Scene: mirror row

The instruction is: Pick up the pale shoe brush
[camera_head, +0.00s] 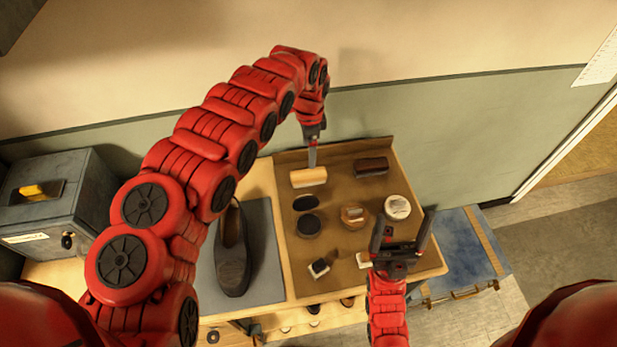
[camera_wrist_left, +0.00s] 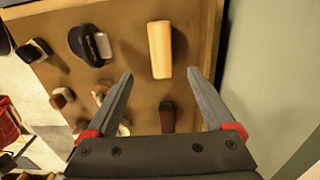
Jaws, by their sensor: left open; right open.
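The pale shoe brush (camera_head: 309,177) lies at the back left of the brown tray area on the bench. In the left wrist view the pale brush (camera_wrist_left: 160,49) is upright in the picture, just beyond the fingertips and roughly centred between them. My left gripper (camera_head: 312,160) comes down from above at the brush's back side; it is open and empty in the left wrist view (camera_wrist_left: 160,76). Whether it touches the brush I cannot tell. My right gripper (camera_head: 403,218) is open and empty over the front right of the tray area, away from the pale brush.
A dark brush (camera_head: 371,165) lies right of the pale one. A round light-topped tin (camera_head: 397,207), black round pieces (camera_head: 308,225) and a brown item (camera_head: 353,216) lie in front. A dark shoe (camera_head: 233,255) rests on a grey mat (camera_head: 267,240). The wall is close behind.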

